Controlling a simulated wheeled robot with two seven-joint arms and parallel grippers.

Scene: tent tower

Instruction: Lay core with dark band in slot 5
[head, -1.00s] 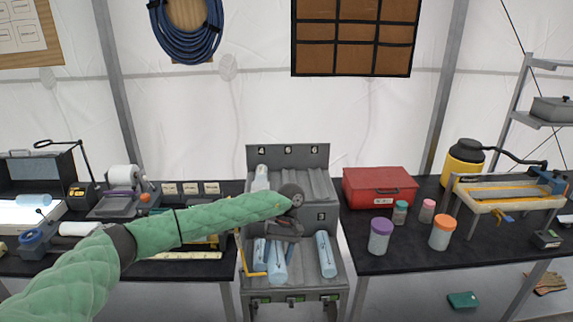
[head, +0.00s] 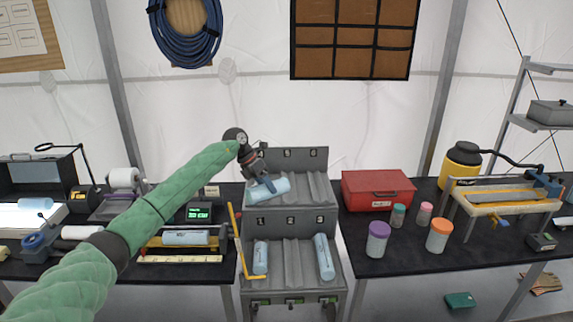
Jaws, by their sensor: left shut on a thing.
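A grey two-tier rack (head: 320,222) stands in the middle, with slots 1 to 3 on the lower tier and the higher-numbered slots above. My left gripper (head: 264,182) is shut on a light blue core (head: 279,187). It holds the core slantwise in front of the left and middle upper slots; I cannot tell whether it touches the rack. No dark band can be made out on it. Slot 5 (head: 302,187) shows partly behind it. Blue cores lie in slot 1 (head: 261,258) and slot 3 (head: 324,257); slot 2 (head: 292,262) is empty. My right gripper is out of view.
Another core (head: 187,237) lies on a yellow-ended cradle left of the rack, near a green-lit display (head: 199,212). A yellow bar (head: 238,243) stands along the rack's left side. A red case (head: 377,190) and several lidded jars (head: 377,238) stand on the right table.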

